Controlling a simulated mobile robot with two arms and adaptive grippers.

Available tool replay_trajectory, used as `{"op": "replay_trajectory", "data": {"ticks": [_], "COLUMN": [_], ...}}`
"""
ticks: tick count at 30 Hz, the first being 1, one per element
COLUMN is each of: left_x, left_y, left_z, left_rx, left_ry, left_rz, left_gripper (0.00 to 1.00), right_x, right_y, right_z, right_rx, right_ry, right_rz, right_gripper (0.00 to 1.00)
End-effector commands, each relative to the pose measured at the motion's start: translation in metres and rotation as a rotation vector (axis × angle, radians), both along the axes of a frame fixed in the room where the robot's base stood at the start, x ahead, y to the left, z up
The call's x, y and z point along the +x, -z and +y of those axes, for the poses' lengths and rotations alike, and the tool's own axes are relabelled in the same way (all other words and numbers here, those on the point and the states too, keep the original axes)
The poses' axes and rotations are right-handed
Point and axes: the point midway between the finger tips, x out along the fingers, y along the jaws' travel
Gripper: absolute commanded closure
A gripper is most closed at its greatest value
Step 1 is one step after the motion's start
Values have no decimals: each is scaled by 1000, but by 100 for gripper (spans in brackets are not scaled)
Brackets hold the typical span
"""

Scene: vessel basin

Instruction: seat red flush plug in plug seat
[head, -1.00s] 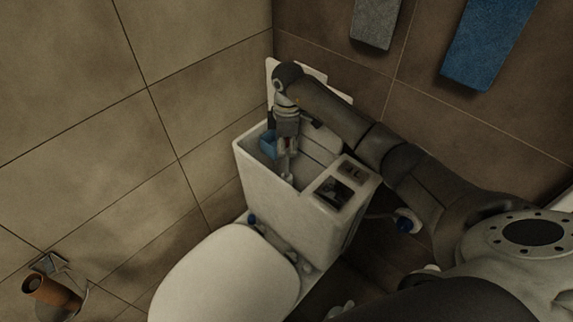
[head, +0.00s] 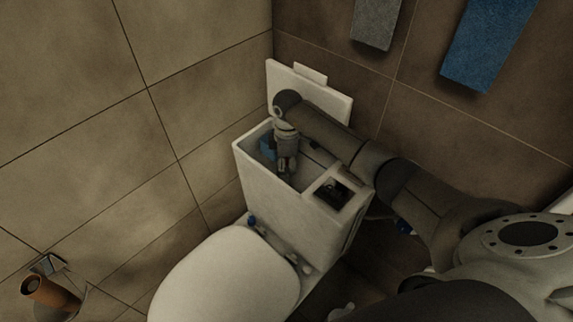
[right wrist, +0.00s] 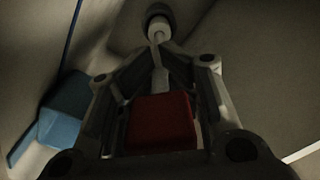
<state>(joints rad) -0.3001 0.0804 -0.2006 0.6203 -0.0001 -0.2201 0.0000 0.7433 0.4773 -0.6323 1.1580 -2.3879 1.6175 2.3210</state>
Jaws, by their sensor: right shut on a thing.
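My right gripper (head: 287,168) reaches down into the open white cistern (head: 257,190) in the head view. In the right wrist view the red flush plug (right wrist: 162,121) shows as a red block between the fingers of this gripper, which is shut on it. A pale stem (right wrist: 160,72) runs beyond the red block towards a white collar (right wrist: 158,29) with a dark ring around it. I cannot tell whether this is the plug seat or whether plug and collar touch. The head view does not show the plug. My left gripper is not in view.
A blue block (head: 266,147) sits inside the cistern beside the gripper; it also shows in the right wrist view (right wrist: 62,122). The cistern walls stand close around the gripper. A white panel (head: 335,100) stands behind, and the toilet lid (head: 225,275) is in front.

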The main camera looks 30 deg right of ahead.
Motion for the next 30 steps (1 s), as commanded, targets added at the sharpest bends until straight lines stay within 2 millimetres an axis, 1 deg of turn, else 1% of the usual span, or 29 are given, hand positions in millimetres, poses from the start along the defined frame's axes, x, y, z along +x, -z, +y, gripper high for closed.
{"op": "replay_trajectory", "data": {"ticks": [6,9,10,16,17,30], "left_x": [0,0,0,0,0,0], "left_y": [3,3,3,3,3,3], "left_z": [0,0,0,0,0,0], "left_rx": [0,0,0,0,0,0], "left_ry": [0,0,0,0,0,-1], "left_rz": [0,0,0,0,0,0], "left_gripper": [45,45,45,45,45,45], "right_x": [0,0,0,0,0,0], "right_y": [7,7,7,7,7,6], "right_z": [0,0,0,0,0,0], "right_rx": [0,0,0,0,0,0], "right_ry": [0,0,0,0,0,0], "right_rz": [0,-1,0,0,0,0], "right_gripper": [100,100,71,45,43,43]}}
